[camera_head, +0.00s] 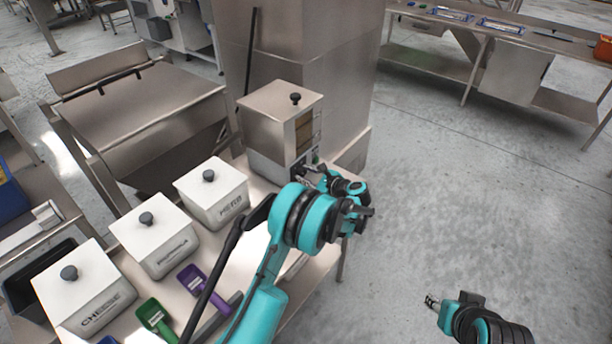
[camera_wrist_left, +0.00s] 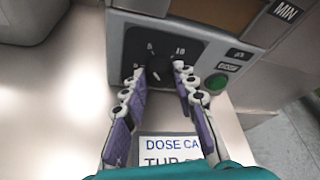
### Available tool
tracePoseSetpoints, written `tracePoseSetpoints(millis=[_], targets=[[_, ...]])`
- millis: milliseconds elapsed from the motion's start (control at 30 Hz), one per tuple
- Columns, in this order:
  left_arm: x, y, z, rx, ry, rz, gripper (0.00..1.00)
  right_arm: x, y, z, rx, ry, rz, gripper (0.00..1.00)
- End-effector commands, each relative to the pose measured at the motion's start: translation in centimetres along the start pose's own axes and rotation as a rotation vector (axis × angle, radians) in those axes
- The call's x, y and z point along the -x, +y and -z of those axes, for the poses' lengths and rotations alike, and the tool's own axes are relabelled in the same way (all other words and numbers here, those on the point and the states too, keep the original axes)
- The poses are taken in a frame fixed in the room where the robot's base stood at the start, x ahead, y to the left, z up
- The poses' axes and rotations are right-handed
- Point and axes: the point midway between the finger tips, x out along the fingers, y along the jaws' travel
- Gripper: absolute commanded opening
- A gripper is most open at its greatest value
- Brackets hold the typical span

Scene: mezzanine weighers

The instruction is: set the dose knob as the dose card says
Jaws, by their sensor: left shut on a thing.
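The dose knob (camera_wrist_left: 158,70) is a dark dial on the grey front panel (camera_wrist_left: 195,55) of a steel dispenser (camera_head: 268,118). Scale marks 5 and 10 show around it; the pointer's exact setting is hard to read. My left gripper (camera_wrist_left: 159,72) has a purple-padded finger on either side of the knob and is shut on it; in the head view this gripper (camera_head: 308,171) is at the dispenser's front. The dose card (camera_wrist_left: 165,145) lies below, reading "DOSE CA", its lower line partly covered. My right gripper (camera_head: 432,301) is away over the floor, its fingers too small to judge.
A green button (camera_wrist_left: 216,83) is right of the knob. White bins marked HERB (camera_head: 212,196), FORMULA (camera_head: 155,245) and CHEESE (camera_head: 82,293) stand on the steel table. A purple scoop (camera_head: 192,279) and green scoop (camera_head: 152,316) lie beside them. Floor on the right is clear.

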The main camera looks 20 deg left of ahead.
Motion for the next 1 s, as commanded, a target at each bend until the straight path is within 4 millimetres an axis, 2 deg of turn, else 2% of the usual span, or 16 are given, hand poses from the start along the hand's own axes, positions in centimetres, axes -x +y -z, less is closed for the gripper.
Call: tracePoseSetpoints(millis=[333, 833, 867, 900, 933, 1000], targets=[[-0.01, -0.12, 0.02, -0.128, 0.000, -0.052, 0.00, -0.11, 0.00, -0.08, 0.000, 0.000, 0.000, 0.40], [-0.02, -0.14, 0.01, -0.147, 0.000, -0.060, 0.00, -0.12, 0.00, -0.08, 0.000, 0.000, 0.000, 0.40], [-0.02, -0.14, 0.01, -0.147, 0.000, -0.060, 0.33, -0.12, 0.00, -0.08, 0.000, 0.000, 0.000, 0.40], [-0.02, -0.14, 0.01, -0.146, 0.000, -0.060, 0.44, -0.12, 0.00, -0.08, 0.000, 0.000, 0.000, 0.40], [-0.02, -0.14, 0.01, -0.146, 0.000, -0.060, 0.49, -0.12, 0.00, -0.08, 0.000, 0.000, 0.000, 0.40], [-0.02, -0.14, 0.01, -0.146, 0.000, -0.060, 0.49, -0.12, 0.00, -0.08, 0.000, 0.000, 0.000, 0.40]])
